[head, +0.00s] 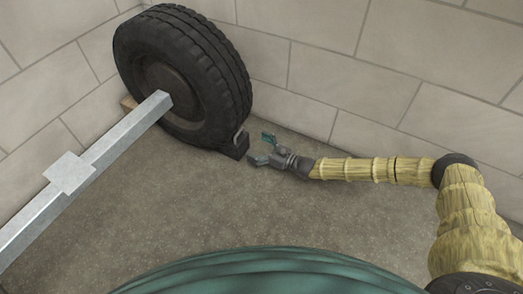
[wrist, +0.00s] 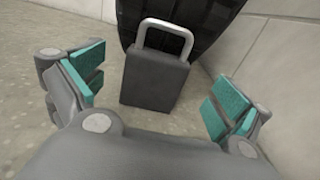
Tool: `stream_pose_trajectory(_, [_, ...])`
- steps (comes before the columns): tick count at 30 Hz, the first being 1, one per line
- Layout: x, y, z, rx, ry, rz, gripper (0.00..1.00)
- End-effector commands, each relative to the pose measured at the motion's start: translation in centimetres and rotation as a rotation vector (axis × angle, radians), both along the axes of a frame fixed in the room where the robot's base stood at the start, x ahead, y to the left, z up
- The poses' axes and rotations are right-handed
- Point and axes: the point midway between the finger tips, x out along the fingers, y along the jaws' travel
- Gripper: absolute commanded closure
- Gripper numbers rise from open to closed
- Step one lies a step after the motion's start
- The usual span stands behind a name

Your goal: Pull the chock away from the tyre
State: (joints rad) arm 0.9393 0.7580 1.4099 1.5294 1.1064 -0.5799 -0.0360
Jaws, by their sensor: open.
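The black tyre (head: 190,75) stands upright near the wall in the head view, on the end of a grey metal axle beam (head: 110,150). The dark chock (head: 236,149) sits on the floor against the tyre's near right side. In the wrist view the chock (wrist: 155,82) shows its flat back and a light metal loop handle (wrist: 165,32) on top, with the tyre (wrist: 205,22) behind it. My gripper (head: 264,149) is open, just right of the chock in the head view. In the wrist view its teal-padded fingers (wrist: 155,95) are spread wide to either side of the chock, not touching it.
Pale block walls (head: 330,60) close off the back and left. The concrete floor (head: 220,210) in front of the chock is clear.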

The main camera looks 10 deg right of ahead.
Motion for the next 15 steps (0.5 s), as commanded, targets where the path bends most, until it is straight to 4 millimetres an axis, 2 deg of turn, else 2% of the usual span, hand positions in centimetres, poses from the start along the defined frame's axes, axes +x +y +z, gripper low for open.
stream_pose_trajectory(9, [2.8, 4.0, -0.5, 0.001, -0.001, 0.001, 0.0])
stream_pose_trajectory(15, [4.2, 5.7, -0.3, 0.001, 0.0, 0.0, 0.0])
